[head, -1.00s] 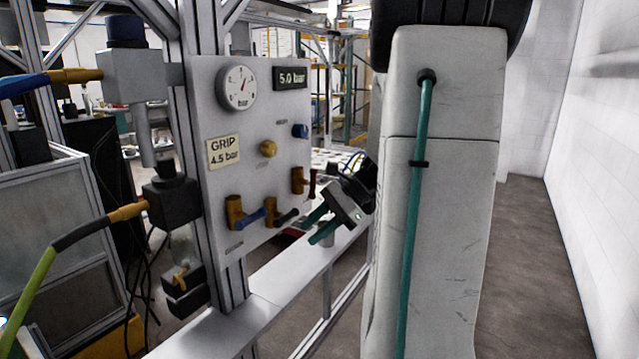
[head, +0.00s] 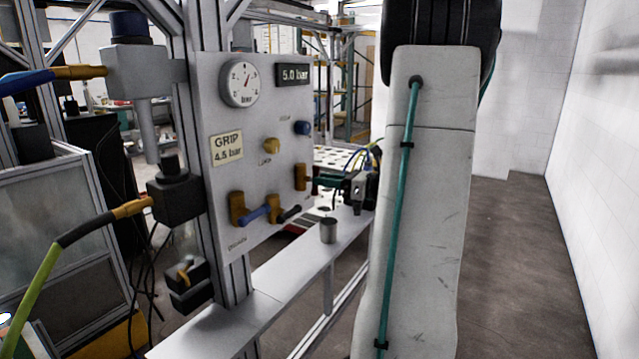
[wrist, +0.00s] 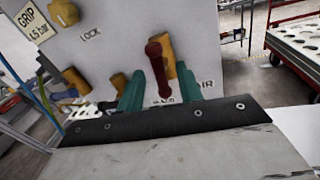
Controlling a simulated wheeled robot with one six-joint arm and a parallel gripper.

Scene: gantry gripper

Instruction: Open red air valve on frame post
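The red valve handle (wrist: 157,66) stands out from its brass body (wrist: 169,56) on the grey panel (head: 262,190) of the frame post. In the head view the brass body (head: 301,177) is at the panel's right edge, and the red handle is hidden behind or among my fingers. My gripper (wrist: 160,87) is open, one teal finger on each side of the red handle in the wrist view. Small gaps seem to show beside the handle; contact cannot be told. In the head view my gripper (head: 328,181) points left at the valve.
A blue-handled valve (head: 240,210) and a dark-handled valve (head: 277,209) sit lower left. A gauge (head: 240,83), a yellow knob (head: 271,146) and a blue knob (head: 302,128) are above. A grey cup (head: 328,231) stands on the ledge (head: 290,270) below my gripper.

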